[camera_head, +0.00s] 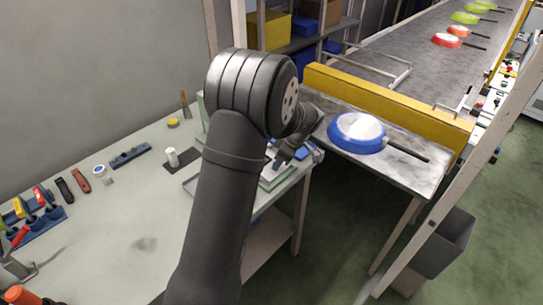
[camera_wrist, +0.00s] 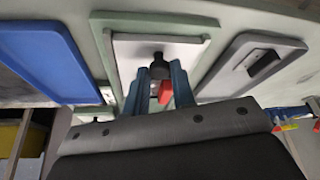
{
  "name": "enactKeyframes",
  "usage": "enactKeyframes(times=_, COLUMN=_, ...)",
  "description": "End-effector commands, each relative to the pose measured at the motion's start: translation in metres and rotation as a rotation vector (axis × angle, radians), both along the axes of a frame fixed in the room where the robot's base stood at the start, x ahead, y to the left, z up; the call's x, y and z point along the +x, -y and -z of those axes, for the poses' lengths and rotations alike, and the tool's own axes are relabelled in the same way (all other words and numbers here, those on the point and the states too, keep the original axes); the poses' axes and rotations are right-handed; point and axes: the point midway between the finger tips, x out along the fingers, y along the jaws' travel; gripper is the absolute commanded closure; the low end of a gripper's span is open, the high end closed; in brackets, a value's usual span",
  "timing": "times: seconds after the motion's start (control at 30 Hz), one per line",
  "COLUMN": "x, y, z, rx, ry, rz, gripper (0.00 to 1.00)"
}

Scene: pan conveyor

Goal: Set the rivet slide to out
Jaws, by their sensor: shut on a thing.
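My gripper (camera_wrist: 160,72) has its two blue fingers shut on a black knob (camera_wrist: 158,66) in the wrist view. The knob stands at a pale plate (camera_wrist: 132,48) with a green frame, and I take it for the handle of the rivet slide. A red piece (camera_wrist: 165,92) shows between the fingers, below the knob. In the head view my gripper (camera_head: 278,165) is low over the right end of the workbench, at the framed plate (camera_head: 273,174). My arm hides part of this spot, and the slide's setting cannot be read.
A blue panel (camera_wrist: 40,62) lies left of the plate and a grey tray (camera_wrist: 226,72) right of it in the wrist view. Tools and a white cylinder (camera_head: 172,157) stand on the bench (camera_head: 130,215).

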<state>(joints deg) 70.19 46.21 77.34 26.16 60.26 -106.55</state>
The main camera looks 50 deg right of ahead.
Motion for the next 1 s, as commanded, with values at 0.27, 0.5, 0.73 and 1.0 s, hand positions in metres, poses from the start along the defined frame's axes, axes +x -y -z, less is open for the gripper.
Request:
enactKeyframes(times=0.27, x=-0.006, y=0.000, z=0.000, rx=0.001, ry=-0.003, rz=-0.001, gripper=1.00)
enactKeyframes(times=0.5, x=-0.007, y=0.000, z=0.000, rx=0.001, ry=-0.004, rz=0.000, gripper=0.63)
enactKeyframes(times=0.73, x=-0.005, y=0.000, z=0.000, rx=0.000, ry=-0.002, rz=0.000, gripper=0.55)
enactKeyframes(times=1.0, x=-0.010, y=0.003, z=-0.014, rx=-0.002, ry=0.000, rz=-0.001, gripper=0.55)
